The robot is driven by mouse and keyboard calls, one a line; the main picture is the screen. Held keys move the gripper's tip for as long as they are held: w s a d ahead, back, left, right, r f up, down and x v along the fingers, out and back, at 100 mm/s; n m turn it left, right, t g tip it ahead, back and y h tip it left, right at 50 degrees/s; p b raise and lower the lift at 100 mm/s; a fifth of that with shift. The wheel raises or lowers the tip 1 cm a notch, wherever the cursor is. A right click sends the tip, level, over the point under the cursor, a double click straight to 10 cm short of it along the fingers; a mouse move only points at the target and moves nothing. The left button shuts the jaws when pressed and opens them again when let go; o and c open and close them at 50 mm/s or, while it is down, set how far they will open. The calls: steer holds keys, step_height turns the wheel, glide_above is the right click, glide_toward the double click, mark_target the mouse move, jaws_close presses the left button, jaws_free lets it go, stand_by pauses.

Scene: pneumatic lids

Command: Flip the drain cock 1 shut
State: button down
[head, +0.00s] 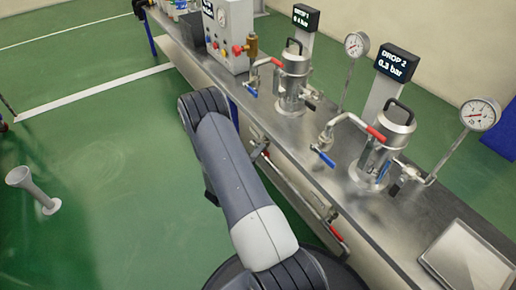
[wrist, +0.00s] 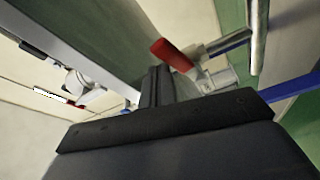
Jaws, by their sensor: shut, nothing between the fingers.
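A red lever handle (wrist: 172,55) on a small metal valve body (wrist: 215,78) shows in the wrist view, just beyond my fingertips and to their right. It looks like the drain cock 1. In the head view, a small red-tipped lever (head: 265,152) sits at the bench's front side below drop 1, close to my arm; I take it for the same cock. My gripper (wrist: 157,85) is shut and empty, its tips beside the red handle; whether they touch it I cannot tell. In the head view my gripper is hidden behind my arm.
The steel bench (head: 345,205) carries two lidded vessels, drop 1 (head: 293,75) and drop 2 (head: 385,145), with red and blue levers and gauges. Another red-tipped lever (head: 336,232) sits lower along the bench front. Green floor (head: 110,150) is open at left, with a grey funnel-like stand (head: 33,188).

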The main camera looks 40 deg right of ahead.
steer(key=shift+s+f+m+b, duration=0.25)
steer(key=shift+f+m+b, duration=0.15)
steer(key=shift+f+b, duration=0.15)
steer(key=shift+s+f+m+b, duration=0.2)
steer(key=shift+f+m+b, duration=0.2)
steer(key=shift+f+b, duration=0.1)
steer(key=shift+s+f, duration=0.1)
